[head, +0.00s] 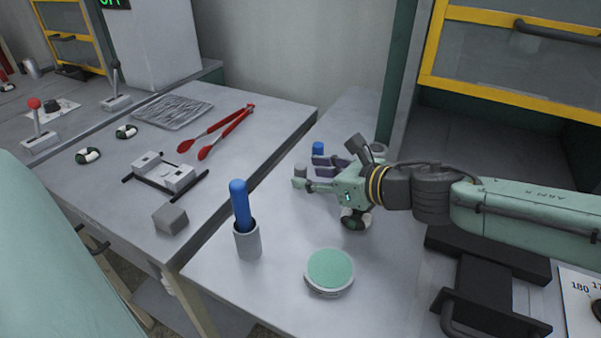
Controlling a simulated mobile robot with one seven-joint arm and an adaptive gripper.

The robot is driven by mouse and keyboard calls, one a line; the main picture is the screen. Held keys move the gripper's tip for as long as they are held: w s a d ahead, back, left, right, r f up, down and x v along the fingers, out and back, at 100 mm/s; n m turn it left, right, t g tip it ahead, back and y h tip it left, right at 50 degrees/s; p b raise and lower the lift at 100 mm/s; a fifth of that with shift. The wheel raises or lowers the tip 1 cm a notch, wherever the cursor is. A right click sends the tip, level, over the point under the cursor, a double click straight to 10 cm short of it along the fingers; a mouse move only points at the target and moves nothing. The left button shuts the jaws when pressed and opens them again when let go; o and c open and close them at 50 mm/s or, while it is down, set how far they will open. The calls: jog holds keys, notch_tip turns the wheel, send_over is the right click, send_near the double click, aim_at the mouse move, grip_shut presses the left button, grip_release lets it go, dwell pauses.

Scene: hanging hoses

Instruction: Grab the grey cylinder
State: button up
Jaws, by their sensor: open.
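My gripper (309,172) is open above the right-hand grey table, its fingers pointing left. A small light-grey piece (300,171) shows at the tip of the nearer finger; I cannot tell whether it is a separate cylinder or part of the finger. A blue-topped object (318,148) stands just beyond the farther finger, partly hidden by it. A grey cylindrical cup (247,243) stands upright nearer the front, apart from the gripper, with a blue rounded rod (240,203) in it. Another grey round object (379,149) is partly hidden behind my gripper.
A round green-topped container (330,270) stands at the table's front. A black-and-white ball (354,220) sits below my wrist. The left table holds a grey cube (170,219), red tongs (215,133) and a bracket (166,175). A yellow-framed cabinet (515,55) stands at the back right.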

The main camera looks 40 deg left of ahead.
aim_at(305, 170)
jog(key=shift+r+p+x, duration=0.15)
jog(key=shift+x, duration=0.8)
jog(key=shift+r+p+x, duration=0.1)
jog(key=shift+p+x, duration=0.05)
jog(key=shift+x, duration=0.85)
grip_shut()
jog(key=shift+r, duration=0.1)
